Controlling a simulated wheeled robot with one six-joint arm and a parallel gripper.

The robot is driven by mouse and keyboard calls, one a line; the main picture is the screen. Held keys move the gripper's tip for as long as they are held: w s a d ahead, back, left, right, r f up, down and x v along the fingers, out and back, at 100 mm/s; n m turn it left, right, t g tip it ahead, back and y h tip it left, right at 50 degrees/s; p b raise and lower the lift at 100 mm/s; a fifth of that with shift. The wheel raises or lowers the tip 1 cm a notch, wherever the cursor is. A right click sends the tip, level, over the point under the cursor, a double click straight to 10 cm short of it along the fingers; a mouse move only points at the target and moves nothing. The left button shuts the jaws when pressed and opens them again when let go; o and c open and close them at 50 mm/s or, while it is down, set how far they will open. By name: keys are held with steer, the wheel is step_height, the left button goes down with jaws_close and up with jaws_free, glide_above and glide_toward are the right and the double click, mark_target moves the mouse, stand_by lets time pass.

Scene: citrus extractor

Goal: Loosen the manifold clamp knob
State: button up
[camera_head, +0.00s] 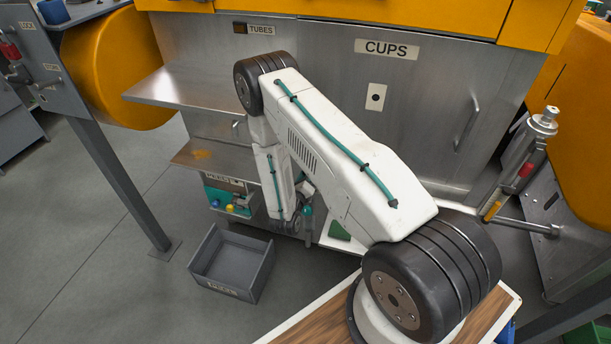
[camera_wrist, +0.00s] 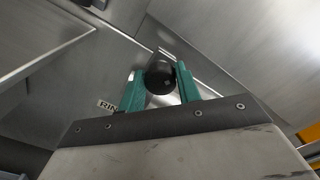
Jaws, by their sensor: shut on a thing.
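A round black knob (camera_wrist: 160,77) shows in the wrist view, with a dark flat piece just behind it. My gripper (camera_wrist: 161,71) has two teal fingers, one on each side of the knob, and is shut on it. In the head view my arm reaches down beside the steel cabinet, and my gripper (camera_head: 308,212) is small and partly covered by my own arm. I cannot make out the knob in that view.
Steel shelves (camera_head: 190,86) stick out left of my arm. A grey open bin (camera_head: 233,262) stands on the floor. A label starting "RIN" (camera_wrist: 107,106) is left of my fingers.

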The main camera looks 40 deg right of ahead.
steer(key=o, duration=1)
steer(key=shift+d, duration=0.1)
steer(key=shift+c, duration=0.2)
steer(key=v, duration=0.8)
